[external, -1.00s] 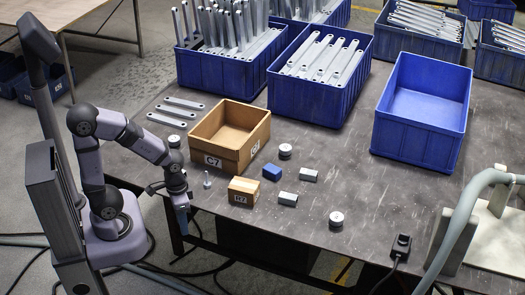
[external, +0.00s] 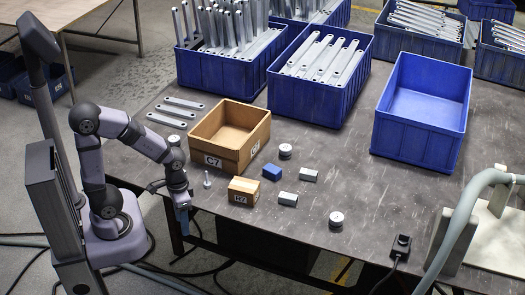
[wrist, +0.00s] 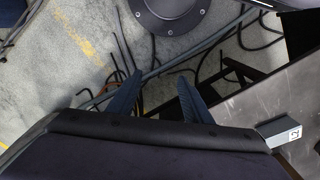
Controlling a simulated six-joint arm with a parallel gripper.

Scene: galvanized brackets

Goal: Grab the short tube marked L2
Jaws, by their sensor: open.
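Two short grey tubes lie on the table in the external view, one farther back (external: 309,175) and one nearer the front (external: 288,199). I cannot read a marking on either there. In the wrist view a grey piece with a white label (wrist: 276,130) shows at the right, partly cut off by my wrist housing; its mark is too small to read surely. My gripper (external: 182,222) points down off the table's near left edge, left of the tubes and apart from them. Its two fingers (wrist: 160,85) are spread, with nothing between them.
A cardboard box (external: 222,158) marked C7, a small carton (external: 243,198) and a blue block (external: 271,173) stand between my gripper and the tubes. A small upright pin (external: 207,180) and round metal pieces (external: 336,218) are nearby. Blue crates (external: 415,145) stand behind. The table's right middle is clear.

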